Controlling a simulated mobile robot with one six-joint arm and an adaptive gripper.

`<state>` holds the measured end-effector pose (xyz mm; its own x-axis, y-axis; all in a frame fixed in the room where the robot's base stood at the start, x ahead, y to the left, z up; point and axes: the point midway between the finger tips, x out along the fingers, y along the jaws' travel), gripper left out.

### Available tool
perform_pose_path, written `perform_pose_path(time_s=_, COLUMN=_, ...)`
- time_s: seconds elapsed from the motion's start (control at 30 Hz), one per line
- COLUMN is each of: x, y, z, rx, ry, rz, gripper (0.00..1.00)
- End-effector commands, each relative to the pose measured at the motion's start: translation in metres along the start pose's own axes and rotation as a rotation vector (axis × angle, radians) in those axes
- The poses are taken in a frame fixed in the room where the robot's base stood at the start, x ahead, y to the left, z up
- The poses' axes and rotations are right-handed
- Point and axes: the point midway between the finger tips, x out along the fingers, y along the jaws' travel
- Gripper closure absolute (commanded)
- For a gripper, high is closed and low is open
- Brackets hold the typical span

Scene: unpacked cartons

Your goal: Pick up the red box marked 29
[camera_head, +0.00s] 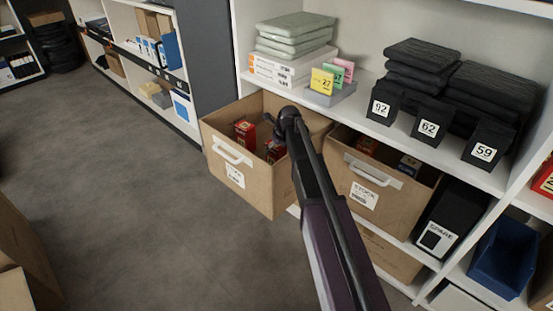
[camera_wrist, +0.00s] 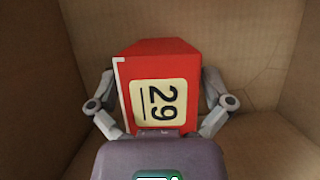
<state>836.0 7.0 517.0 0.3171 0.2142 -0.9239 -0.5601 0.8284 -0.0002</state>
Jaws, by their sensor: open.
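The red box marked 29 (camera_wrist: 182,62) stands inside a cardboard carton in the wrist view, its white label turned sideways. My gripper (camera_wrist: 160,80) is open, with one finger on each side of the box. I cannot tell whether the fingers touch it. In the head view my arm reaches down into the open carton (camera_head: 240,185) and hides part of its inside. Two red boxes show in that carton, one at the left (camera_head: 245,132) and one partly hidden beside my arm (camera_head: 273,150). Their numbers are not readable there.
The carton's walls (camera_wrist: 275,50) stand close around the box. A second carton (camera_head: 378,190) sits to the right. A shelf above holds black boxes marked 92 (camera_head: 381,108), 62 (camera_head: 428,128) and 59 (camera_head: 485,152).

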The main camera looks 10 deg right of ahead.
Motion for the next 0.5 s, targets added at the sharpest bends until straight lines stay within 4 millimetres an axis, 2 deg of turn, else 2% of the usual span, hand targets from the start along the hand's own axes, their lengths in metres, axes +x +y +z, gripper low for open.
perform_pose_path(time_s=0.5, x=-0.0003, y=-0.0001, z=0.0, rx=0.0, ry=0.0, rz=0.0, gripper=0.0)
